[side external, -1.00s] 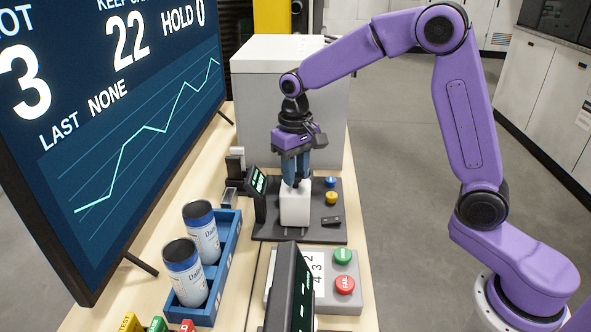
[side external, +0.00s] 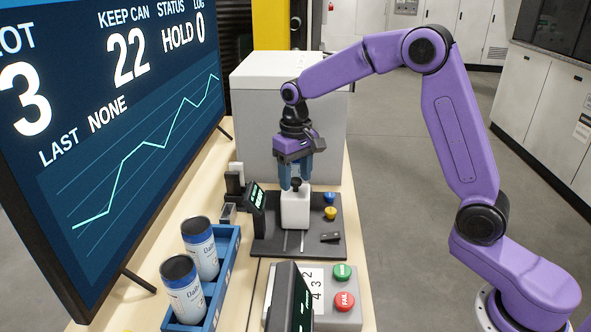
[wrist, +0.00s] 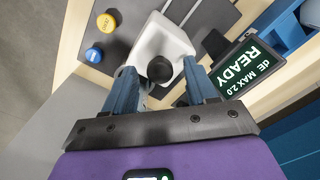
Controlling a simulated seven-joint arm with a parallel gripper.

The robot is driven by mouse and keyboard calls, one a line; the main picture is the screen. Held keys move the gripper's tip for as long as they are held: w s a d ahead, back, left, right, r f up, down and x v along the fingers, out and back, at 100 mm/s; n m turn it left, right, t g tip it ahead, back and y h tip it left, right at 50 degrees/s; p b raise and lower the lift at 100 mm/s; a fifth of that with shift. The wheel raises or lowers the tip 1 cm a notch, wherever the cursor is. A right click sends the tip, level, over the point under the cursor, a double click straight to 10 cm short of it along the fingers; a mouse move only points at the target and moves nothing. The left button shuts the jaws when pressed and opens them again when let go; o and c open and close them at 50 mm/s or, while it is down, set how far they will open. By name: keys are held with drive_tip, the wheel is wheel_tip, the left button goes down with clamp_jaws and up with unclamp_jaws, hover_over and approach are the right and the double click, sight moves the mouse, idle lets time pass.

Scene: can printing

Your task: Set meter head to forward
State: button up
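The meter head looks to be the white block (side external: 295,210) with a black knob (side external: 297,184) on top, upright on the dark base (side external: 325,245). It stands toward the far side of the base, and slide rails show in front of it. My gripper (side external: 296,186) is above the block, pointing down, with its blue fingers apart on either side of the knob. In the wrist view the knob (wrist: 160,68) sits between the spread fingers, with a gap visible on both sides. The white block (wrist: 158,45) is partly hidden below the fingers.
A small screen reading READY (wrist: 250,68) stands close beside the block. Blue (side external: 330,197) and yellow (side external: 330,213) buttons are on the base's right. A blue tray (side external: 232,262) holds two cans. A grey box (side external: 290,110) stands behind.

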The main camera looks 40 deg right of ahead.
wheel_tip(320, 180, up, 18)
drive_tip(key=shift+f, duration=0.25)
idle(0.3)
idle(0.4)
drive_tip(key=s+a+f+n, duration=0.3)
drive_tip(key=s+f, duration=0.1)
drive_tip(key=s, duration=0.4)
drive_tip(key=s+a+f+n, duration=0.2)
drive_tip(key=s+f+n, duration=0.1)
drive_tip(key=s, duration=0.5)
drive_tip(key=s+d+f+n, duration=0.3)
drive_tip(key=s+f, duration=0.1)
drive_tip(key=s, duration=0.5)
drive_tip(key=s+d+f+n, duration=0.3)
drive_tip(key=s+f, duration=0.2)
drive_tip(key=s, duration=0.5)
drive_tip(key=shift+d+f+n, duration=0.15)
drive_tip(key=shift+n, duration=0.15)
idle(0.6)
